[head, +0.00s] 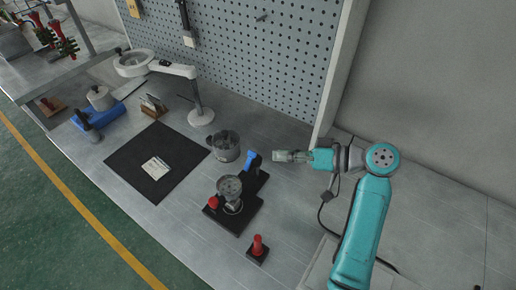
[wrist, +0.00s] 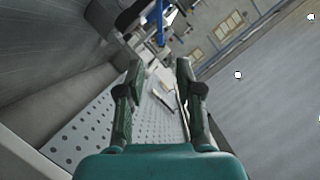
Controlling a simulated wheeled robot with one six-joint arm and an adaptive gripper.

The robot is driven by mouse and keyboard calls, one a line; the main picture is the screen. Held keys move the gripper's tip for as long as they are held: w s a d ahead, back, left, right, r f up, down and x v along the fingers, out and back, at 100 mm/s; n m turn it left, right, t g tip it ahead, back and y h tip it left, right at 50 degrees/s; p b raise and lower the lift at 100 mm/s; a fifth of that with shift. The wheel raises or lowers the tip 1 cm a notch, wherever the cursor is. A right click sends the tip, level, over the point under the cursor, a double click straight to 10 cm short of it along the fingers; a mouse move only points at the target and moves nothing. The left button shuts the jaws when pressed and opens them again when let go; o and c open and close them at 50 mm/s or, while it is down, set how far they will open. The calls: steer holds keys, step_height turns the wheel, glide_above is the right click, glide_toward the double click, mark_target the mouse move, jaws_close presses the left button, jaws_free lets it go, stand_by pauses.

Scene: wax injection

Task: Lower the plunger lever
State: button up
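The wax injector stands on a black base (head: 222,217) on the bench, with a grey round pot (head: 229,187) and a red knob (head: 213,202) at its front. The plunger lever shows as a blue handle (head: 250,160) at the back of the injector; its exact tilt is hard to tell. My gripper (head: 279,156) is just right of the blue handle in the head view, with a small gap seen between them. In the wrist view, my gripper (wrist: 159,68) has its two fingers spread apart with nothing held between them. I cannot make out the lever clearly there.
A grey metal pot (head: 225,146) stands left of the lever. A red-topped stand (head: 258,247) is in front. A black mat (head: 139,181) with a pale block (head: 156,168), a magnifier lamp (head: 202,117) and a pegboard (head: 262,65) lie further left and behind. A wall panel edge (head: 341,75) rises behind my gripper.

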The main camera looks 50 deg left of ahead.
mark_target(252, 152)
steer(key=x, duration=0.9)
steer(key=shift+s+a+f, duration=0.1)
steer(key=shift+s+a, duration=0.05)
jaws_close()
